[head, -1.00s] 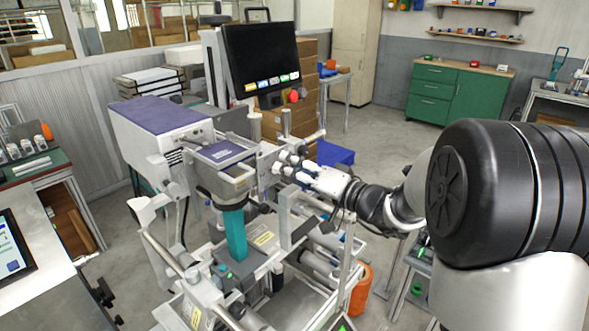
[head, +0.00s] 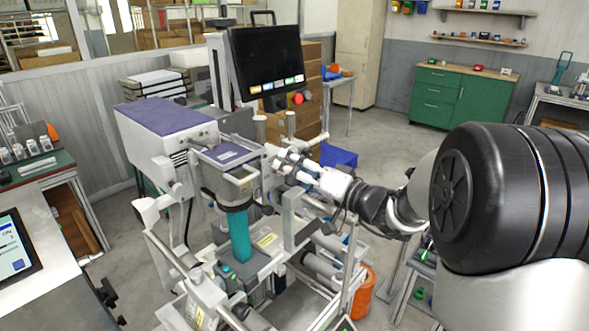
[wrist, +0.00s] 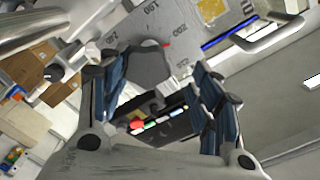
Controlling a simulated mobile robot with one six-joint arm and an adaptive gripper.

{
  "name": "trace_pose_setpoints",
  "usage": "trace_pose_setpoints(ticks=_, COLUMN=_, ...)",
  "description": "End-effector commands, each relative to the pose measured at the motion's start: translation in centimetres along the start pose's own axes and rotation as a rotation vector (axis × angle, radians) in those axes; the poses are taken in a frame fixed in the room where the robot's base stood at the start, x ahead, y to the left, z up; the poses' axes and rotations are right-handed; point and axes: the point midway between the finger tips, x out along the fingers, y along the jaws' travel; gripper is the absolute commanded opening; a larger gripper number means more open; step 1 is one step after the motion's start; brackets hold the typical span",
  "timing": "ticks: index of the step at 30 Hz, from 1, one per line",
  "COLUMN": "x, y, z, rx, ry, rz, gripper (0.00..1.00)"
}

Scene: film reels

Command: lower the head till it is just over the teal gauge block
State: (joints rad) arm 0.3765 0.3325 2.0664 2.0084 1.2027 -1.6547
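The teal gauge block (head: 239,238) stands upright on the machine's bed in the head view. The printing head (head: 238,172), a grey body with a dark lower collar, is directly above it. The collar hides the block's top, so I cannot tell the gap between them. My gripper (head: 288,166) is to the right of the head, beside the machine's column. In the wrist view my gripper (wrist: 160,85) has its fingers spread apart, with a dark grey knob-like part (wrist: 150,58) between or just beyond them. No finger is clearly touching it.
A plate with scale numbers (wrist: 165,20) is close beyond the fingers. A dark monitor (head: 267,62) stands behind the machine. Rails and posts (head: 291,215) crowd below my gripper. An orange roll (head: 362,292) is low at the right. Open floor lies beyond, before a green cabinet (head: 460,98).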

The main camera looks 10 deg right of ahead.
Motion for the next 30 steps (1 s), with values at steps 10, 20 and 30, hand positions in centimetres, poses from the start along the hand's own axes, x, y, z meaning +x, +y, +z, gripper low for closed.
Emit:
trace_pose_setpoints(ticks=10, x=-1.9, y=0.0, z=-0.1, rx=0.001, ry=0.001, rz=0.000, gripper=0.54)
trace_pose_setpoints(ticks=20, x=-8.8, y=0.2, z=-0.1, rx=0.001, ry=0.003, rz=0.003, gripper=0.54)
trace_pose_setpoints(ticks=30, x=-11.9, y=0.1, z=0.0, rx=0.001, ry=-0.001, rz=0.000, gripper=0.54)
